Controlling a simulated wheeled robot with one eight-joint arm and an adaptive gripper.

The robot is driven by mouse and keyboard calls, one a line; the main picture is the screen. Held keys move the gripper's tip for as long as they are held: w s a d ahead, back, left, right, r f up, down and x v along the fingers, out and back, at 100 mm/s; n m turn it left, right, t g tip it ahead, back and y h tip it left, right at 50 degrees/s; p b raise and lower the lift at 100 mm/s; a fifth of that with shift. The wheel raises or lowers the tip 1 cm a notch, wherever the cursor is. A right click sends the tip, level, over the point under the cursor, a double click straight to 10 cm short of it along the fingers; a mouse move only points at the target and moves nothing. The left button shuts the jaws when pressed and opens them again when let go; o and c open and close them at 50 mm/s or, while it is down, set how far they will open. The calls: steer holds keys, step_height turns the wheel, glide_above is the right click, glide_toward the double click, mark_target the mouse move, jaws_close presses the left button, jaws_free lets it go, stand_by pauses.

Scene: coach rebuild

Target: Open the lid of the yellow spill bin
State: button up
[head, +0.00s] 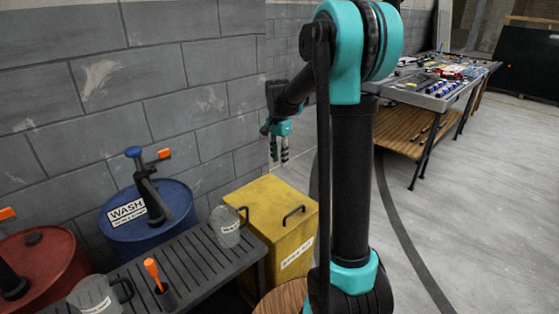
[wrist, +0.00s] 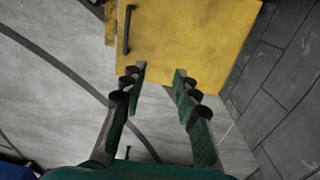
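The yellow spill bin (head: 300,250) stands at the middle of the head view, a box with a label on its front side. Its flat yellow lid (head: 262,203) lies shut on top and also shows in the wrist view (wrist: 195,35). A dark bar handle (head: 294,214) sits near the lid's front edge; in the wrist view the handle (wrist: 127,30) is at the upper left. My gripper (head: 279,152) hangs above the back part of the bin, pointing down. In the wrist view its green fingers (wrist: 159,74) are apart and empty, to the right of the handle.
A grey slatted bench (head: 190,262) with a clear jug (head: 226,227) stands just left of the bin. Blue (head: 170,215) and red (head: 45,262) drums stand farther left. The block wall (head: 190,80) is close behind. A cluttered table (head: 440,88) is at the back right; floor between is clear.

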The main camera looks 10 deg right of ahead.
steer(key=shift+f, duration=0.55)
jaws_close()
steer(key=c, duration=0.6)
jaws_free()
steer(key=o, duration=0.6)
